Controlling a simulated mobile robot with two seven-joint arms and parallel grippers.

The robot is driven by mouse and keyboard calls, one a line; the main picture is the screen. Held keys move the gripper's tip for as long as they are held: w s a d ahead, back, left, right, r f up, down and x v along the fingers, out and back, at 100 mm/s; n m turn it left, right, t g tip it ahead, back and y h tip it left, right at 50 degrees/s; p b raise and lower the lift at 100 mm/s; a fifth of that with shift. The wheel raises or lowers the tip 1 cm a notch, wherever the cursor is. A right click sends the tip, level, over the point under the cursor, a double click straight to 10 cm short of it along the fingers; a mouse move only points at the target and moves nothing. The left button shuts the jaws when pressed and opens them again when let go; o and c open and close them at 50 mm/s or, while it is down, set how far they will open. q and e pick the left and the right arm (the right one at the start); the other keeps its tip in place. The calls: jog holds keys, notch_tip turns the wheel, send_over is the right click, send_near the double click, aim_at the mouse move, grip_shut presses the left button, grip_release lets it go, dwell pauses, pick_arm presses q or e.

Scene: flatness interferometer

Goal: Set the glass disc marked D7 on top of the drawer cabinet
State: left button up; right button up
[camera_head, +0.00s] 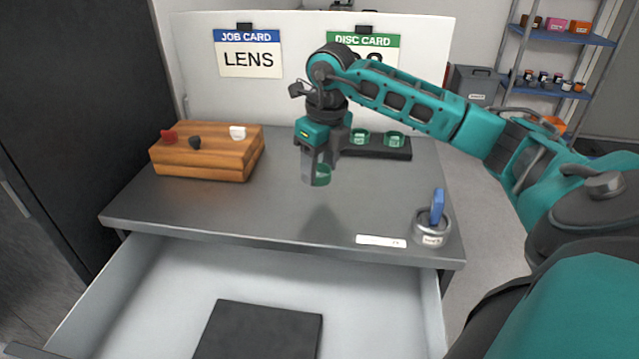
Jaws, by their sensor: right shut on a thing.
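My right gripper (320,176) is shut on a green-tinted glass disc (321,177) and holds it above the cabinet top, near its middle. No mark on this disc can be read, so I cannot tell whether it is D7. The drawer cabinet (222,208) has a dark grey top, and its drawer (165,290) stands open at the front. Two more green glass discs, a left one (360,137) and a right one (394,139), sit in a black rack (385,152) behind the gripper. My left gripper is not in view.
A wooden block (205,160) with red, black and white knobs is at the back left. A dark mat (260,330) lies in the drawer. The job card (248,55) reads LENS; my arm partly hides the disc card (363,40).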

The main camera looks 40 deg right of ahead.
aim_at(320, 183)
jog(key=shift+f, duration=2.2)
jog(key=shift+f, duration=0.1)
jog(key=o, duration=1)
jog(key=shift+o, duration=0.2)
jog(key=r, duration=0.4)
jog(key=s+r, duration=0.1)
jog(key=r, duration=0.7)
jog(key=shift+s+r, duration=0.15)
jog(key=shift+s, duration=0.05)
